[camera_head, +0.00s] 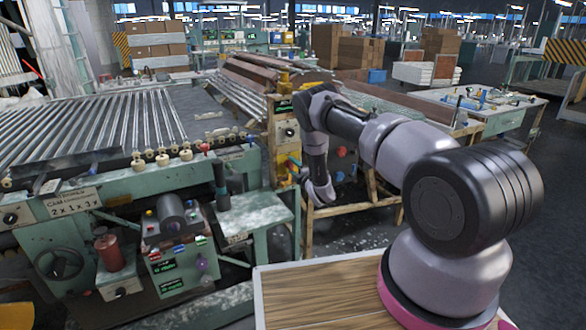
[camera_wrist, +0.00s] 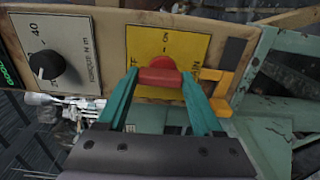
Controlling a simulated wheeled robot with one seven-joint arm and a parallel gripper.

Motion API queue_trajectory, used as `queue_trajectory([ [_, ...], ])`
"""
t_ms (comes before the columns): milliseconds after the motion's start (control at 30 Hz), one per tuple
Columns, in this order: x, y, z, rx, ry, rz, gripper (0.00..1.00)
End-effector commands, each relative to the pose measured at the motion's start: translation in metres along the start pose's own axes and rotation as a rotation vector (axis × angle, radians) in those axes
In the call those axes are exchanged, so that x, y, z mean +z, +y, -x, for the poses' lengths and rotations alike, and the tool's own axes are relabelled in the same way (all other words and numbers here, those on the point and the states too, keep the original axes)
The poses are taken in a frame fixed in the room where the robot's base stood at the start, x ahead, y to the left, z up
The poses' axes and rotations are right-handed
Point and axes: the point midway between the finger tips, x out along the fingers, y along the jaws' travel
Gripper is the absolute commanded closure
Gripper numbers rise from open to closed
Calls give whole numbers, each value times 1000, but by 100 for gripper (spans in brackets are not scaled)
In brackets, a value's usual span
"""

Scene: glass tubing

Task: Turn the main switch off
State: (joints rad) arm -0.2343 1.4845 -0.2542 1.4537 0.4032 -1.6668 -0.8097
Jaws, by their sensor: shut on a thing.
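The main switch (camera_wrist: 160,79) is a red knob on a yellow plate (camera_wrist: 142,42), with a mark above it and partly covered lettering at both sides. Its red grip bar lies crosswise in the wrist view. My gripper (camera_wrist: 159,74) has its two teal fingers on either side of the bar, shut on it. The fingers hide part of the plate's lettering, so I cannot read the switch setting for sure. In the head view my arm reaches to the tall narrow panel (camera_head: 284,104); the switch is not clear there.
A black dial (camera_wrist: 46,65) on a white scale plate sits left of the switch. A yellow bracket (camera_wrist: 224,88) is close on the right. In the head view, a green machine with rollers (camera_head: 90,118) stands at left and a wooden tabletop (camera_head: 320,295) in front.

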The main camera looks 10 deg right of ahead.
Motion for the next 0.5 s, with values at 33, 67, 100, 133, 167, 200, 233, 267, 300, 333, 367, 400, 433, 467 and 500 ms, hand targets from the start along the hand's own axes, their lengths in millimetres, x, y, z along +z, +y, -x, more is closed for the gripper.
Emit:
queue_trajectory([
  [33,-1,-1,0,-1,2,2,88],
  [67,-1,-1,0,-1,2,2,88],
  [100,-1,-1,0,-1,2,2,88],
  [133,-1,-1,0,-1,2,2,88],
  [167,-1,-1,0,-2,2,2,88],
  [200,-1,-1,0,-2,2,2,88],
  [233,-1,-1,0,-2,2,2,88],
  [267,-1,-1,0,-2,2,2,21],
  [300,-1,-1,0,-2,2,2,6],
  [333,-1,-1,0,-1,2,1,3],
  [367,-1,-1,0,-1,1,1,3],
  [400,-1,-1,0,-1,1,1,3],
  [433,-1,-1,0,-1,1,1,3],
  [467,0,-1,0,-1,1,1,3],
  [500,0,0,0,-1,1,1,3],
])
